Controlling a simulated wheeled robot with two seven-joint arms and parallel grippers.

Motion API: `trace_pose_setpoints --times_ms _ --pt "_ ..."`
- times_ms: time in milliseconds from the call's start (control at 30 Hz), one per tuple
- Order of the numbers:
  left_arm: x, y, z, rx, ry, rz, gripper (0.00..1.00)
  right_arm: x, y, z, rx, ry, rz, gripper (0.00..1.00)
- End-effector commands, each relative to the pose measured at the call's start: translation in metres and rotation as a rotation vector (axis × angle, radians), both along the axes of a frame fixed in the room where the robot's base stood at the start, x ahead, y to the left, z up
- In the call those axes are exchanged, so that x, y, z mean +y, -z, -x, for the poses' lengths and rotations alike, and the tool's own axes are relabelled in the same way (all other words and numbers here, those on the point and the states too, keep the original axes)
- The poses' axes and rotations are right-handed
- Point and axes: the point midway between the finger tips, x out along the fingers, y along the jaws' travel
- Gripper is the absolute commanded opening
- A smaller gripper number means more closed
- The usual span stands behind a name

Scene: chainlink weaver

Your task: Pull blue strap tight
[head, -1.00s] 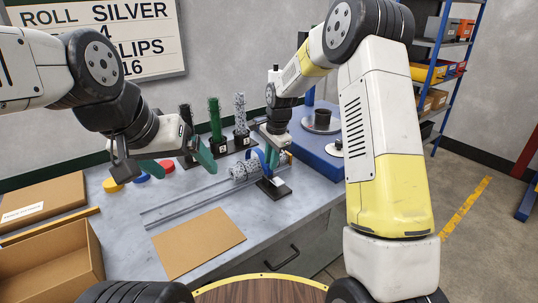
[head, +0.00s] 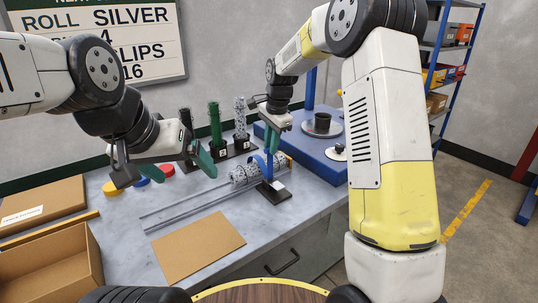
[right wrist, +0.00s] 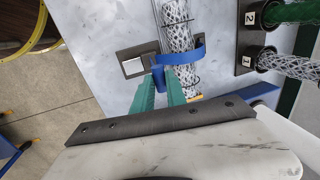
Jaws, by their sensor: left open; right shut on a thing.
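The blue strap (head: 269,166) loops over a silver mesh roll (head: 243,174) lying on the table rails. In the right wrist view the strap (right wrist: 184,55) crosses the mesh roll (right wrist: 176,32), and its end runs between my green fingertips. My right gripper (head: 271,137) is shut on this strap end, above the roll. It also shows in the right wrist view (right wrist: 160,80). A dark square base with a pale block (head: 278,195) stands beside the roll. My left gripper (head: 180,172) is open and empty over the table's left part, away from the strap.
Black, green and silver mesh rolls (head: 215,122) stand upright in dark holders behind. A blue platform (head: 310,150) is to the right. Yellow, blue and red discs (head: 167,169) lie at left. A brown sheet (head: 198,246) and an open cardboard box (head: 60,270) are in front.

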Motion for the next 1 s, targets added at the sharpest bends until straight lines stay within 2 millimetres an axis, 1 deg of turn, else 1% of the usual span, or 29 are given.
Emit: trace_pose_setpoints --times_ms 33,133,233,467,500,600,867,933,1000 --pt "0.000 0.000 0.000 0.000 0.000 0.000 0.89 0.001 -0.012 -0.002 -0.007 -0.001 -0.002 0.00" --pt "0.000 0.000 0.000 0.000 0.000 0.000 0.89 0.001 -0.023 -0.001 -0.005 -0.002 -0.002 0.00" --pt "0.000 0.000 0.000 0.000 0.000 0.000 0.89 0.001 -0.027 0.000 -0.004 -0.001 -0.001 0.00" --pt "0.000 0.000 0.000 0.000 0.000 0.000 0.89 0.001 -0.027 0.000 -0.004 -0.001 -0.001 0.00" --pt "0.000 0.000 0.000 0.000 0.000 0.000 0.89 0.001 -0.027 -0.001 -0.004 -0.001 -0.001 0.21" --pt "0.000 0.000 0.000 0.000 0.000 0.000 0.89 0.001 -0.027 0.000 -0.003 0.000 -0.002 0.39" --pt "0.000 0.000 0.000 0.000 0.000 0.000 0.89 0.000 -0.026 0.000 -0.002 0.000 -0.001 0.39" --pt "0.000 0.000 0.000 0.000 0.000 0.000 0.89 0.000 -0.028 0.000 -0.002 0.000 -0.002 0.39" --pt "0.000 0.000 0.000 0.000 0.000 0.000 0.89 0.000 -0.033 0.000 -0.005 0.000 -0.002 0.39"
